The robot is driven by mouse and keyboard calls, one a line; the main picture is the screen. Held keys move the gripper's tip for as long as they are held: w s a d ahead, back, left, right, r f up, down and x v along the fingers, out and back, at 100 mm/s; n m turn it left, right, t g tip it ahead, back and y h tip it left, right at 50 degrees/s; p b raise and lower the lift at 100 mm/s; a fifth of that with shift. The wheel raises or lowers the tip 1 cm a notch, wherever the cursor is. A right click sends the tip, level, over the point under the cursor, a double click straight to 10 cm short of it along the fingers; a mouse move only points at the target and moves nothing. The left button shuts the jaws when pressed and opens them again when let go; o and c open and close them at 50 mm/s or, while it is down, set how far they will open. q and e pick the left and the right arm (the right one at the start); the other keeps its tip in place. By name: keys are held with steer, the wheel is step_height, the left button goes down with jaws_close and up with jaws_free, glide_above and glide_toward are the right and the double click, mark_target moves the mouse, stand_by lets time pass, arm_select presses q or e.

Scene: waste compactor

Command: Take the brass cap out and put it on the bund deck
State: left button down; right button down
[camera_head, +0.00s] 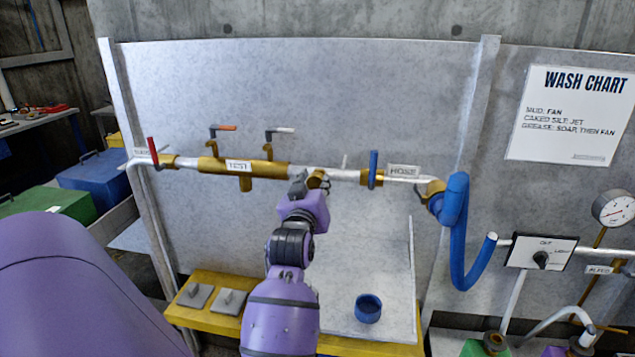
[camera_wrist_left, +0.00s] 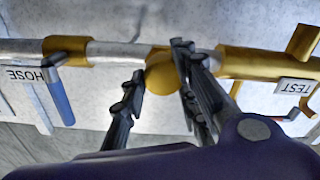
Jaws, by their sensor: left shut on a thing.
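The brass cap (camera_head: 317,179) is a small round brass piece at the pipe line, between the TEST section and the blue-handled valve. In the left wrist view the brass cap (camera_wrist_left: 160,77) sits between the two dark fingers, against the pipe. My left gripper (camera_head: 307,181) is shut on it; its fingers also show in the left wrist view (camera_wrist_left: 160,64). The gripper partly hides the cap in the head view. What looks like the bund deck is the pale surface with a yellow edge (camera_head: 372,347) below the pipe. My right gripper is not in view.
A blue cup (camera_head: 368,308) stands on the pale surface, and two grey plates (camera_head: 213,298) lie to its left. Valve levers (camera_head: 222,129) rise above the pipe. A blue hose (camera_head: 458,240) hangs at the right. The pale surface behind the cup is bare.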

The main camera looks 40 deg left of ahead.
mark_target(316, 184)
arm_select(q)
steer(key=shift+s+a+r, duration=0.15)
steer(key=shift+s+r, duration=0.05)
steer(key=shift+r, duration=0.2)
steer(key=shift+f, duration=0.25)
steer(key=shift+s+d+f, duration=0.1)
steer(key=shift+s+d, duration=0.15)
steer(key=shift+d, duration=0.05)
steer(key=shift+v, duration=1.95)
